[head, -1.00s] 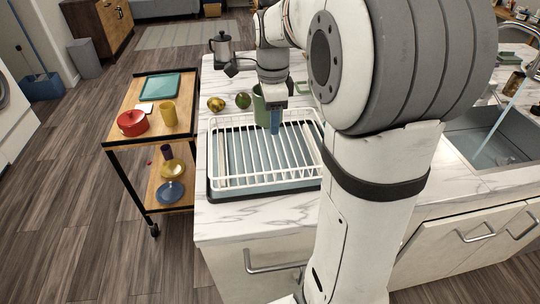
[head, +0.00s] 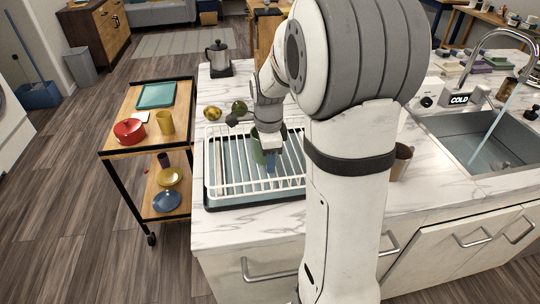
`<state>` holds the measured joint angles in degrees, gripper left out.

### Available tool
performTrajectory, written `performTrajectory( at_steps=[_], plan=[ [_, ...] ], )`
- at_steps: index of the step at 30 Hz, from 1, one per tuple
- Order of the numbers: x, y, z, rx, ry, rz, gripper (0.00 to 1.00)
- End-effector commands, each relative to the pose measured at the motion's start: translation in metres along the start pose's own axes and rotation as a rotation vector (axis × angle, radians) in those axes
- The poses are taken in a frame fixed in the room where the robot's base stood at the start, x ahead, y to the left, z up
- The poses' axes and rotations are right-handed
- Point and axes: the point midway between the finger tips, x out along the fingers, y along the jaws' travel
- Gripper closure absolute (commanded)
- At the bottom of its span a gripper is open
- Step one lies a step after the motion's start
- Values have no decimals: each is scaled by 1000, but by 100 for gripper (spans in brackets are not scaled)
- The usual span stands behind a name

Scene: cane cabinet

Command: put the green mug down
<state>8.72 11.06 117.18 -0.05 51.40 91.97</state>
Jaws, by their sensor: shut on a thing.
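The green mug (head: 257,147) is at the dish rack (head: 225,187) on the white marble counter, partly hidden behind my gripper (head: 270,160). My gripper is shut on the mug and points down over the rack's middle. I cannot tell whether the mug's base touches the rack's wires. The rack is white wire over a pale tray with a dark rim, and no other dishes show in it.
A kettle (head: 218,58) stands farther back. The sink (head: 490,140) and a brown cup (head: 401,160) are at right. A wooden cart (head: 130,150) stands left. The counter's front left is bare.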

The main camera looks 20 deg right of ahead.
Motion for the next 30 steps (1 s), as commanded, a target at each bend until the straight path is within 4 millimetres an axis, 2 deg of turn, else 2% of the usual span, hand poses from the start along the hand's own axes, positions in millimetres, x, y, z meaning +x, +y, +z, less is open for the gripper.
performTrajectory(
  at_steps=[3,4,11,18,22,26,30],
  plan=[
    [2,0,0,0,0,-1,99],
    [2,0,0,0,0,0,52],
    [1,0,0,1,0,0,34],
    [1,0,-1,1,0,0,32],
    [-6,-1,-1,2,0,-3,32],
    [-28,-1,-1,2,0,-5,32],
    [-59,-1,-1,2,0,-5,32]
  ],
)
